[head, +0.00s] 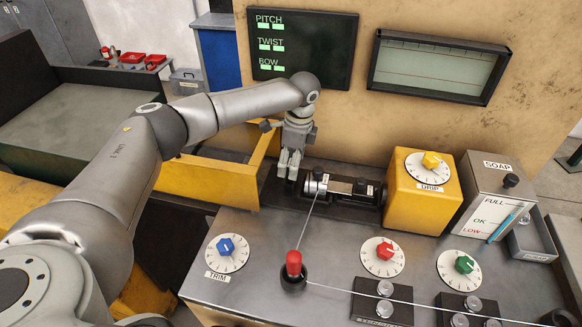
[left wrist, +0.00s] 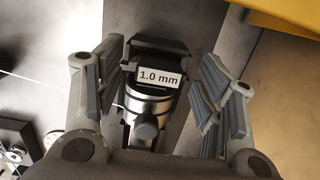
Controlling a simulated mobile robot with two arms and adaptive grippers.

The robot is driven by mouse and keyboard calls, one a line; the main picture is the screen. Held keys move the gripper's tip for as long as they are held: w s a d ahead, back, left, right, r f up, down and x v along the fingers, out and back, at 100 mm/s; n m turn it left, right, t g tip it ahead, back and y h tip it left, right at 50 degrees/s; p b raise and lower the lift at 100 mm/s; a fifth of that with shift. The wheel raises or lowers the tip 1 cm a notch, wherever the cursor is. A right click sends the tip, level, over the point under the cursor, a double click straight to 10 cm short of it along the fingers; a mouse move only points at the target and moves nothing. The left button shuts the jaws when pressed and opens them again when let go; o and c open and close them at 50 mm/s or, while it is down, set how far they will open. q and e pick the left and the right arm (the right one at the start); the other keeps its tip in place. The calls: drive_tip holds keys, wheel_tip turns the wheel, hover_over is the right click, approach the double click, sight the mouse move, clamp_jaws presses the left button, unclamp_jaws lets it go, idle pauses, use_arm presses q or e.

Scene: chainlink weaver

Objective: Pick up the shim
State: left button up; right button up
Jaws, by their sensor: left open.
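A dark block with a white "1.0 mm" label (left wrist: 160,77) shows between the fingers in the left wrist view. It sits on or in a dark holder beside a silver cylinder with a knob (left wrist: 146,112). No label reads shim, and I cannot tell whether the labelled block is the shim itself or its holder. My left gripper (head: 289,163) points down at the left end of the dark fixture (head: 345,198) on the console. In the left wrist view my left gripper (left wrist: 164,88) is open, its fingers on either side of the block with gaps. My right gripper is not in view.
A red-topped post (head: 293,265) carries a thin wire across the console. TRIM dial (head: 228,260) is front left. A tan wall with screens rises behind.

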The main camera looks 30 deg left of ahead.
use_arm(q)
drive_tip(key=shift+f, duration=0.6)
drive_tip(key=c, duration=1)
drive_tip(key=shift+c, duration=0.3)
drive_tip(key=shift+r, duration=0.15)
